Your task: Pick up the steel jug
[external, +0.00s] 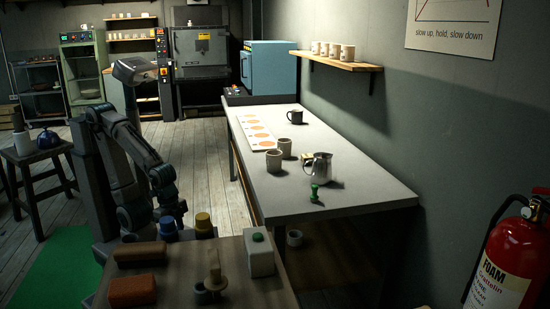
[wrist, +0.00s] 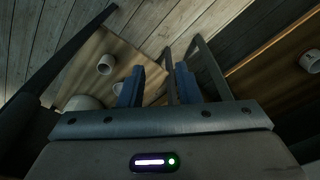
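The steel jug (external: 318,168) stands upright on the grey table (external: 345,190), near its front right part, with nothing around it but a green-handled stamp (external: 315,193) in front and a small tan box (external: 306,158) behind. The jug is not in the wrist view. My gripper (wrist: 158,74) shows two blue fingers set apart with nothing between them. In the external view my arm is folded low, left of the table, well away from the jug.
Two beige cups (external: 273,160) and a dark mug (external: 294,116) stand farther back on the table. A fire extinguisher (external: 508,255) is at right.

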